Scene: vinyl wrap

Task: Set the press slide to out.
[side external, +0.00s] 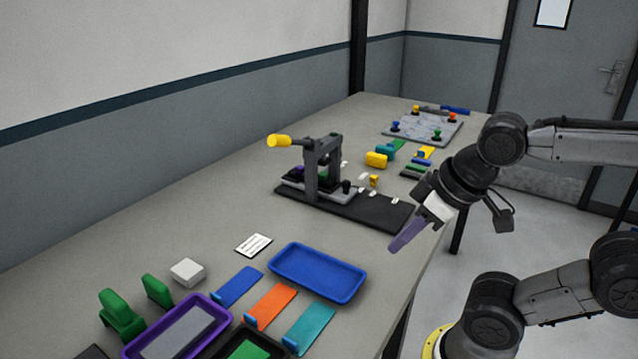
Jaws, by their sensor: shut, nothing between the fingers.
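The press (322,165) stands mid-table, a dark grey frame with a yellow-ended lever (280,141) sticking out to the left. Its black base plate (378,212) runs toward the table's right edge. A slide with a small black knob (346,187) sits low at the press frame; I cannot tell its exact position. A purple piece shows under the frame at its left side. My gripper (402,240) is shut, with purple fingers pointing down-left, near the table's right edge. It is to the right of the base plate's end and appears apart from it.
A blue tray (317,273), a purple tray (176,330) and coloured strips lie in front. Green holders (122,316) and a white block (187,271) stand at left. Behind the press are yellow blocks (376,160) and a grey board with knobs (423,128). The table left of the press is clear.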

